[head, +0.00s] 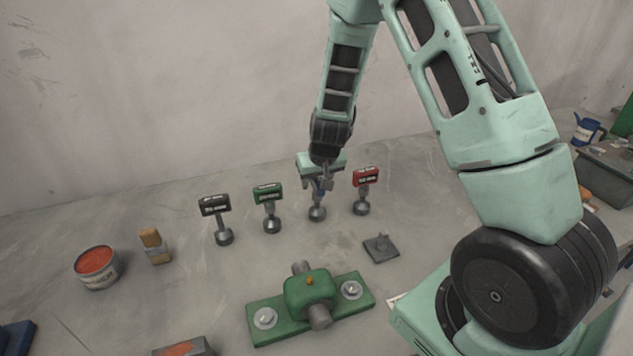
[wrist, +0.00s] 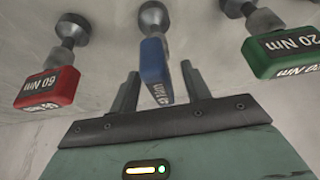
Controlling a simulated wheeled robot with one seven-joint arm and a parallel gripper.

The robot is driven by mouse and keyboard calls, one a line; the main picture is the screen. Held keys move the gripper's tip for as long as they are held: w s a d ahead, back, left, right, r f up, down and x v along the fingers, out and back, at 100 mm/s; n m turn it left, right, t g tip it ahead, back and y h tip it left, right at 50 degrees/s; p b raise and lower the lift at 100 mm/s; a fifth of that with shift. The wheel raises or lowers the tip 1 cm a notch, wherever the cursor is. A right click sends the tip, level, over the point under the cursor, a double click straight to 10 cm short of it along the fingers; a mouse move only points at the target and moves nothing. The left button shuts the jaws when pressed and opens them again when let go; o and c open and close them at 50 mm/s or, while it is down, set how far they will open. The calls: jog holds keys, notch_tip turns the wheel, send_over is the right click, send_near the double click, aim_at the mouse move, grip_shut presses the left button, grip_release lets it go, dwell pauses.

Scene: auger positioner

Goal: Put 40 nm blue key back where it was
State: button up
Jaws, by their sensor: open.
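The blue key (head: 319,194) stands upright on its round metal foot on the grey surface, in line between the green and red keys. Its blue handle (wrist: 155,62) shows in the wrist view, with its print only partly visible. My gripper (head: 322,181) is at the top of the blue key and hides most of its handle in the head view. In the wrist view, the fingers of my gripper (wrist: 160,72) are open, one on each side of the blue handle, with visible gaps. I cannot tell whether either finger touches it.
The red 60 Nm key (wrist: 48,88) and green 20 Nm key (wrist: 285,52) flank the blue one. A black key (head: 215,207) stands farther left. A green fixture (head: 308,293) and a grey block (head: 381,248) lie nearer. A red-topped can (head: 97,266) stands left.

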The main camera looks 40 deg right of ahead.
jog(key=v, duration=1.1)
jog(key=s+a+r+n+g+y, duration=0.1)
jog(key=s+a+r+n+y, duration=0.3)
jog(key=a, duration=0.6)
jog(key=s+a+f+n+g+h, duration=0.1)
jog(key=s+a, duration=0.6)
jog(key=a, duration=0.2)
jog(key=s+a+r+n+g, duration=0.1)
jog(key=s+a+n, duration=0.2)
jog(key=s, duration=0.5)
jog(key=s+a+r+n+g+h, duration=0.1)
jog(key=s+a+n, duration=0.2)
jog(key=s, duration=0.5)
jog(key=shift+a+r, duration=0.2)
jog(key=shift+r, duration=0.2)
jog(key=shift+s, duration=0.1)
